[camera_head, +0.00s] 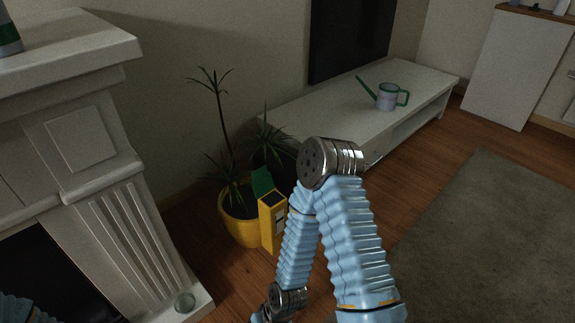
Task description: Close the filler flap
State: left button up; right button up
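A yellow pot (240,228) with a spiky plant stands on the floor between the white fireplace and the low bench. A narrow yellow box (268,228) is at its right side, with a dark top. A green flap (262,182) stands raised at the back of that box's top, so it looks open. One of my blue ribbed arms bends up at a metal elbow just right of the box and runs back down to the bottom edge. Its gripper does not show clearly. A bit of my other arm shows at the bottom left corner; its gripper is out of view.
A low white bench (345,110) carries a watering can (388,96). A grey rug (490,230) covers the right floor. A second plant (268,138) stands behind.

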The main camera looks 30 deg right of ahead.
aim_at(262, 183)
jog(key=z, duration=0.75)
